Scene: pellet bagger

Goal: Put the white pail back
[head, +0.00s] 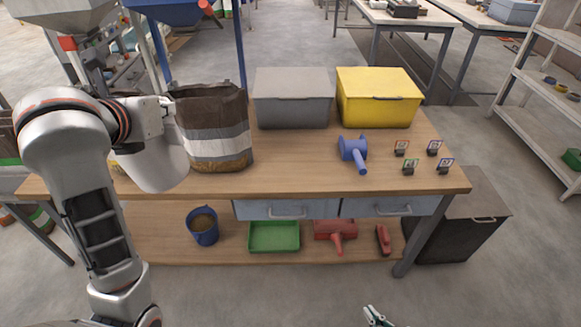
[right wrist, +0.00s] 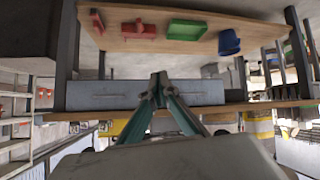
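The white pail (head: 155,163) hangs tilted in the air at the left end of the workbench, in front of and left of the open brown and white bag (head: 218,140). My left gripper (head: 166,112) is at the pail's upper edge and appears shut on it; its fingertips are mostly hidden. The pail's inside does not show. My right gripper (head: 375,316) is low at the bottom edge of the head view, away from the bench. In the right wrist view its fingers (right wrist: 158,78) meet at the tips with nothing between them.
A grey bin (head: 292,98) and a yellow bin (head: 378,97) stand at the bench's back. A blue scoop (head: 353,152) and small tags lie at right. The lower shelf holds a blue pail (head: 203,226), green tray (head: 274,237) and red tools. The bench's front middle is clear.

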